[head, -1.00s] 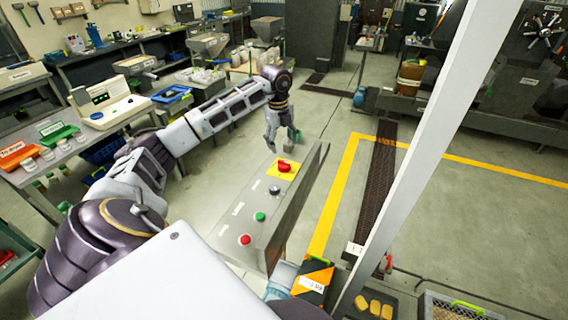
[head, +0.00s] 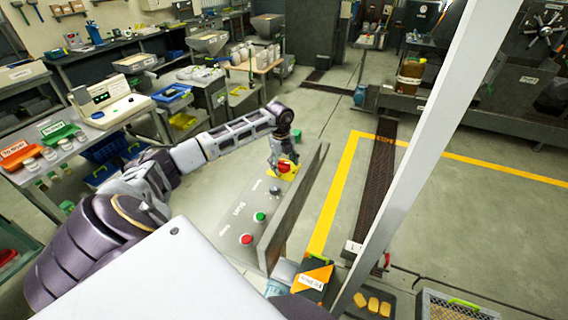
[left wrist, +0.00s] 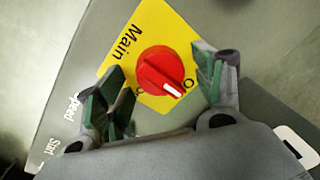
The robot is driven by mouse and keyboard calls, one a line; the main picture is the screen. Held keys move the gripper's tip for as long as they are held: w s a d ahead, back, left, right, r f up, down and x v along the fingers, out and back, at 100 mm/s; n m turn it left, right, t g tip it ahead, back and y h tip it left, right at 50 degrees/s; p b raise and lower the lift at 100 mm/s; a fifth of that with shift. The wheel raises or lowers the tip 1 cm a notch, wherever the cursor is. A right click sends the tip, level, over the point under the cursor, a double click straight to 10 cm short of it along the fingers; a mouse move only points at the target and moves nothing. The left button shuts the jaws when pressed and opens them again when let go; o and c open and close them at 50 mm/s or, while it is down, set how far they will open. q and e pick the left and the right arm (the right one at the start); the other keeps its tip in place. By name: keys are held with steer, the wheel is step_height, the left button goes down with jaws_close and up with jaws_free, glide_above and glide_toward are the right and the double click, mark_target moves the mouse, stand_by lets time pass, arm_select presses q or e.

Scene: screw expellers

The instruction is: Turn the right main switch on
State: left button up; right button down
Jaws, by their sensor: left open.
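The main switch (head: 285,167) is a red knob on a yellow plate at the far end of the grey control panel (head: 222,208). The plate reads "Main". My left gripper (head: 283,160) is open at the knob, with a finger on either side; it also shows in the left wrist view (left wrist: 165,85). I cannot tell whether the pads touch the knob. My right gripper is not clearly in view.
The panel also carries a black knob (head: 275,190), a green button (head: 259,216) and a red button (head: 246,239). A dark upright plate (head: 292,210) borders its right side. A pale post (head: 415,150) stands further right. Open floor lies beyond the panel.

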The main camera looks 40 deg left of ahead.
arm_select(q)
steer(key=shift+c, duration=0.4)
steer(key=c, duration=0.9)
steer(key=shift+c, duration=0.2)
steer(key=shift+f+m+b, duration=0.1)
steer(key=shift+m+b, duration=0.2)
steer(key=shift+m, duration=0.2)
steer(key=m+b, duration=0.1)
steer(key=m, duration=0.2)
steer(key=shift+a+b, duration=0.1)
steer(key=shift+b, duration=0.2)
steer(key=m+b, duration=0.1)
steer(key=m, duration=0.3)
steer(key=shift+m+h+b, duration=0.3)
steer(key=m+b, duration=0.1)
steer(key=m, duration=0.3)
steer(key=shift+a+m+g, duration=0.1)
steer(key=shift+m+g, duration=0.2)
steer(key=shift+g, duration=0.1)
steer(key=shift+w+a+m+b, duration=0.1)
steer(key=shift+m+b, duration=0.35)
steer(key=shift+m, duration=1.85)
